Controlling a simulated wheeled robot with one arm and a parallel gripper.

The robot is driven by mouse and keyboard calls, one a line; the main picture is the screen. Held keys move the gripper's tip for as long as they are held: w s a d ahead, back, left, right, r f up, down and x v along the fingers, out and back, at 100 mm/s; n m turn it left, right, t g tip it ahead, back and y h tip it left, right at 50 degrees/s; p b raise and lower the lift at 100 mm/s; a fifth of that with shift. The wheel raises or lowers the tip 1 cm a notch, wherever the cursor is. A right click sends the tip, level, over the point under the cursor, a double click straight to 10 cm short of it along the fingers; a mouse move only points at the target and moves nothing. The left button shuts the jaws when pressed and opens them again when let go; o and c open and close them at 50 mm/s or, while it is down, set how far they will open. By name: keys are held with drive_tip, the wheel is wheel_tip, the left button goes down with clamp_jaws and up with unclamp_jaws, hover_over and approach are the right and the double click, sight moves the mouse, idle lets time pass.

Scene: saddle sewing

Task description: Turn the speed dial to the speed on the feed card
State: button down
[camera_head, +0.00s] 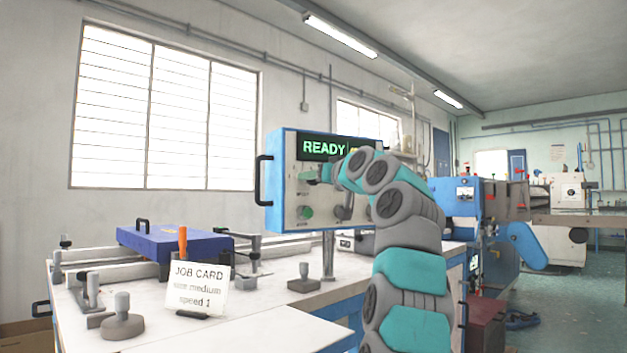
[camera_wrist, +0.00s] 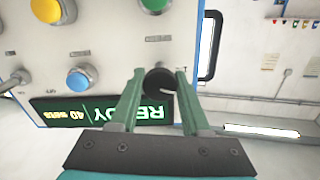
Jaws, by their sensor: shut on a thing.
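The control box (camera_head: 285,200) faces me with a lit green READY display (camera_head: 322,148). The dark round dial (camera_wrist: 158,82) sits below that display, with a pale mark on its face. My gripper (camera_wrist: 160,84) is shut on this dial, one finger on each side. The gripper and arm hide the dial in the head view. The white job card (camera_head: 198,288) stands on the table and reads "size medium" and "speed 1". I cannot read any scale around the dial.
A black handle (camera_head: 264,180) is on the box's left side. A blue case (camera_head: 175,243) and an orange-handled tool (camera_head: 183,243) are on the table.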

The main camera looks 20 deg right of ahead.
drive_tip(key=shift+w+f, duration=0.1)
drive_tip(key=shift+n, duration=1)
idle(0.3)
drive_tip(key=shift+c, duration=1.9)
unclamp_jaws()
drive_tip(key=s+b, duration=0.2)
drive_tip(key=s, duration=0.6)
drive_tip(key=shift+d, duration=0.4)
